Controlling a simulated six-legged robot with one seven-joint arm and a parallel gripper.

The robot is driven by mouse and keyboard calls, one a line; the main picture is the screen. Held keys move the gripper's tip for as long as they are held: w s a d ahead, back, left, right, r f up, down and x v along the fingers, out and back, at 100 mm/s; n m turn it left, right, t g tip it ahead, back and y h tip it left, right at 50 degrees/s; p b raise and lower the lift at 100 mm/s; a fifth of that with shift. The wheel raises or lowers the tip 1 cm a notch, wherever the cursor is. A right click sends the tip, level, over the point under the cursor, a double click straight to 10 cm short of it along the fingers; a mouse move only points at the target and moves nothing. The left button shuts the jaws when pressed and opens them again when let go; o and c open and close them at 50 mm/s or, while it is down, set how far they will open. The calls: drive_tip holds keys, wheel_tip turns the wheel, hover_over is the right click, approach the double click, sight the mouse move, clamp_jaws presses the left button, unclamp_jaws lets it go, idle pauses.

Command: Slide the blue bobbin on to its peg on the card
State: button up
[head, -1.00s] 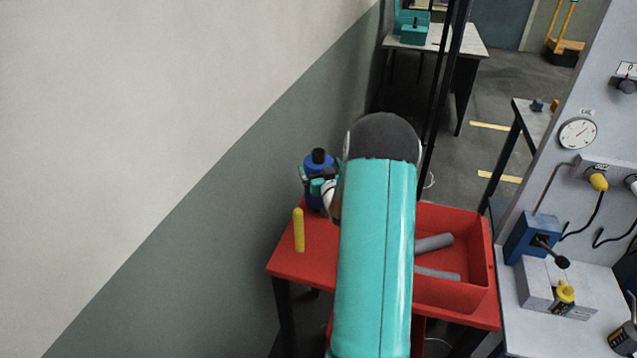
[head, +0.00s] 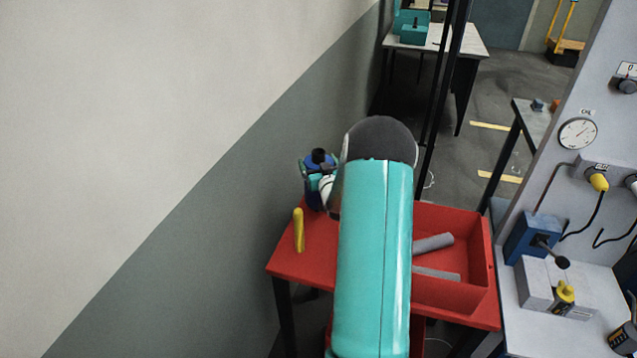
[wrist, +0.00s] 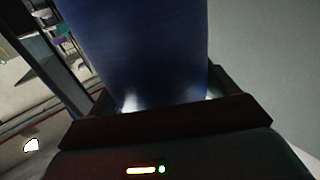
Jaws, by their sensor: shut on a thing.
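My gripper (head: 318,178) is shut on the blue bobbin (head: 321,158), above the far left part of the red table. In the wrist view the dark blue bobbin (wrist: 140,45) fills the upper middle, between the jaws (wrist: 165,120). A black end shows on top of it in the head view. My teal and dark arm hides part of the gripper and the table's middle. A yellow peg (head: 299,231) stands upright on the red table's left side, in front of the bobbin and apart from it. I cannot make out which peg or card is the blue bobbin's.
A red bin (head: 480,280) with grey rods (head: 433,243) stands on the red table (head: 310,268), right of my arm. The wall (head: 225,170) is close on the left. A grey machine panel and bench (head: 535,325) stand at the right. Dark uprights (head: 440,100) rise behind my arm.

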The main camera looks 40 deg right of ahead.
drive_tip(key=shift+r, duration=0.8)
wheel_tip(320, 180, up, 18)
idle(1.3)
idle(0.5)
